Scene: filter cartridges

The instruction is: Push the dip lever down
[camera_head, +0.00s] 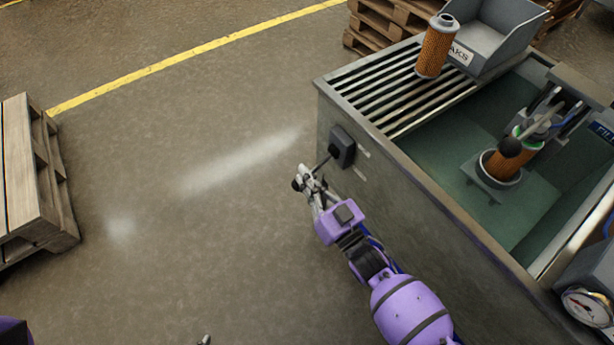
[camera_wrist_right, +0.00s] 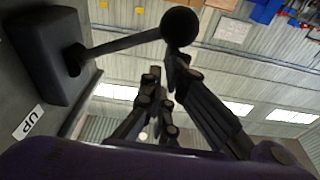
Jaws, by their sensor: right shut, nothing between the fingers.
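The dip lever's black box (camera_head: 342,147) sits on the tank's near side wall. Its thin rod ends in a black ball knob (camera_head: 297,184). In the right wrist view the box (camera_wrist_right: 48,52) is at upper left and the knob (camera_wrist_right: 180,26) at top centre. My right gripper (camera_head: 307,178) is shut and empty right at the knob. In the right wrist view the fingers (camera_wrist_right: 163,78) come up close to the knob, one overlapping its lower edge; I cannot tell if they touch. Only a small grey tip, likely my left gripper (camera_head: 205,340), shows at the bottom edge.
The tank (camera_head: 430,195) holds green liquid and a holder with an orange cartridge (camera_head: 500,166). Another cartridge (camera_head: 435,50) stands on the slatted rack beside a grey bin (camera_head: 497,30). An UP label (camera_wrist_right: 27,122) is near the box. The floor left of the tank is clear up to a pallet (camera_head: 35,180).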

